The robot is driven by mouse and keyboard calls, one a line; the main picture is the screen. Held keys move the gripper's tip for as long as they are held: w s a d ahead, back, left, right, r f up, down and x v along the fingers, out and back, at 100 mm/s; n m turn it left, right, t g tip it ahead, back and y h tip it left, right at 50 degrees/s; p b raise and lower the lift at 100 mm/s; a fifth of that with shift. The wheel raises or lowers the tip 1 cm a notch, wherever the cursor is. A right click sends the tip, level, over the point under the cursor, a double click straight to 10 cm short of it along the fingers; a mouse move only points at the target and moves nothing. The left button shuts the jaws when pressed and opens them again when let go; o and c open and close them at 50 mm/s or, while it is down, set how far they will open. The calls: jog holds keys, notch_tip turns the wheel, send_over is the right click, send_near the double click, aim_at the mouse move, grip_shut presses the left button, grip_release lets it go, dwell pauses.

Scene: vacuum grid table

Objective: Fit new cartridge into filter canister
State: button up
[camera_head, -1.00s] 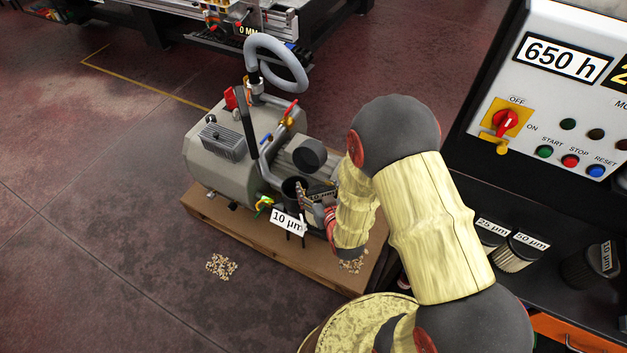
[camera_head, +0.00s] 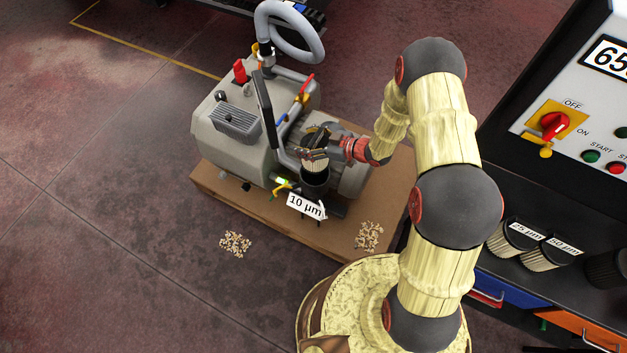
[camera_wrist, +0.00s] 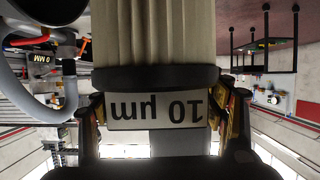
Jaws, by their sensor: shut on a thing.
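My gripper (camera_head: 327,150) is shut on the new cartridge (camera_wrist: 165,35), a pleated cream cylinder with a dark end cap and a "10 µm" label that reads upside down in the wrist view. The fingers (camera_wrist: 160,118) grip the cap end from both sides. In the head view the cartridge (camera_head: 315,166) is held over the mouth of the black filter canister (camera_head: 315,184) on the pump's near side. I cannot tell whether its lower end is inside the mouth. A white "10 µm" tag (camera_head: 306,206) is at the canister's front.
The grey vacuum pump (camera_head: 230,150) stands on a cardboard-coloured base (camera_head: 250,205), with a hose and red-handled valve close to my gripper. Debris piles lie on the floor (camera_head: 236,243) and base (camera_head: 369,236). Other cartridges (camera_head: 513,238) stand on the right shelf below the control panel.

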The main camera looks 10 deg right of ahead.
notch_tip(320, 180, down, 18)
jog(key=b, duration=1.2)
jog(key=shift+s+f+b, duration=0.1)
jog(key=shift+f+b, duration=0.15)
jog(key=shift+b, duration=0.15)
jog(key=o, duration=1.7)
jog(key=shift+s+f, duration=0.1)
jog(key=shift+f, duration=0.1)
jog(key=shift+s, duration=0.1)
jog(key=shift+f, duration=0.1)
jog(key=p+v, duration=0.1)
jog(key=v, duration=0.3)
jog(key=p+v, duration=0.1)
jog(key=v, duration=0.3)
jog(key=r+p+v, duration=0.1)
jog(key=v, duration=0.3)
jog(key=shift+p, duration=0.3)
